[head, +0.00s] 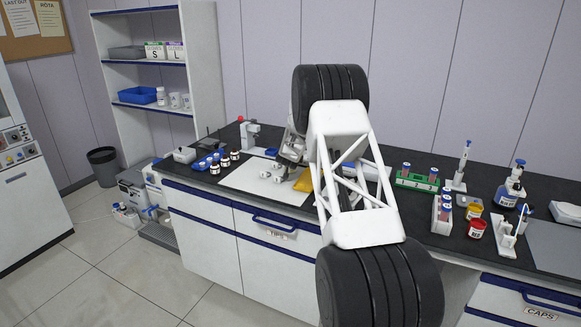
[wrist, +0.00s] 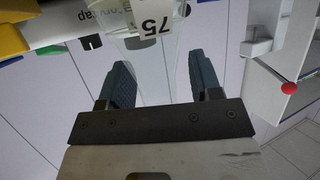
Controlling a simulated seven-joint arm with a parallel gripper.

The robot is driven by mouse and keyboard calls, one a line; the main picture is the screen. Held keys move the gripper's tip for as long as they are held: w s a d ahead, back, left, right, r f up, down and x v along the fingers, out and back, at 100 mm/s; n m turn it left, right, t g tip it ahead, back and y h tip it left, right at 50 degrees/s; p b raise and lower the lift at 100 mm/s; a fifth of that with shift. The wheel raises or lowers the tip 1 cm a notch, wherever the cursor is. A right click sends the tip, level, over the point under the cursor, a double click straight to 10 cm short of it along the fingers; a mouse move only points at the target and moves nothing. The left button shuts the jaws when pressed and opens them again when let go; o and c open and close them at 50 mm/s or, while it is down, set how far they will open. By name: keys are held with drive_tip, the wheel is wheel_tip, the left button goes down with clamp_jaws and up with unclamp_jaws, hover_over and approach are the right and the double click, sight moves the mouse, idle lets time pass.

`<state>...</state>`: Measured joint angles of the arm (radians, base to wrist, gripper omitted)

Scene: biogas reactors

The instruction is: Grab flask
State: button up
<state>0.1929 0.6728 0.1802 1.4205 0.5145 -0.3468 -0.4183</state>
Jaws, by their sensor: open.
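A clear, pale vessel, which looks like the flask (wrist: 150,30), shows at the top of the wrist view. It bears a white label reading 75. A faint, see-through part of it seems to reach down between the fingers of my gripper (wrist: 158,72). The two dark blue-grey fingers are apart, one on each side of that part. I cannot tell whether either finger touches it. In the head view my gripper (head: 277,172) is low over the white mat, partly hidden by my arm, and I cannot make out the flask there.
A white mat (head: 238,181) lies on the dark bench. Blue-racked small bottles (head: 212,161) stand to its left and a yellow object (head: 304,181) on its right. A green tube rack (head: 417,183) is farther right. A red-knobbed stand (head: 249,133) is behind.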

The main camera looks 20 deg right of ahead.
idle(0.5)
clamp_jaws()
